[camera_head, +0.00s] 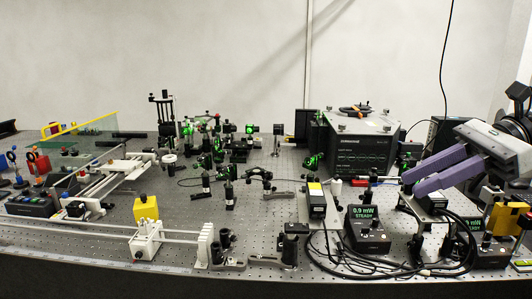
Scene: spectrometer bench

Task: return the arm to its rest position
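My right gripper (411,182) comes in from the right edge with its two purple fingers pointing left and slightly down. It is above the right part of the bench, in front of the black box. The fingers lie close side by side at this angle, and I cannot tell whether they are open or shut. I see nothing held between the tips. My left gripper is not in view.
A black instrument box (358,152) stands behind the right gripper. A power meter reading 0.9 mW (367,231) and looped black cables (440,262) lie below it. Several optics mounts fill the middle bench. A yellow block (146,208) and rails stand at left.

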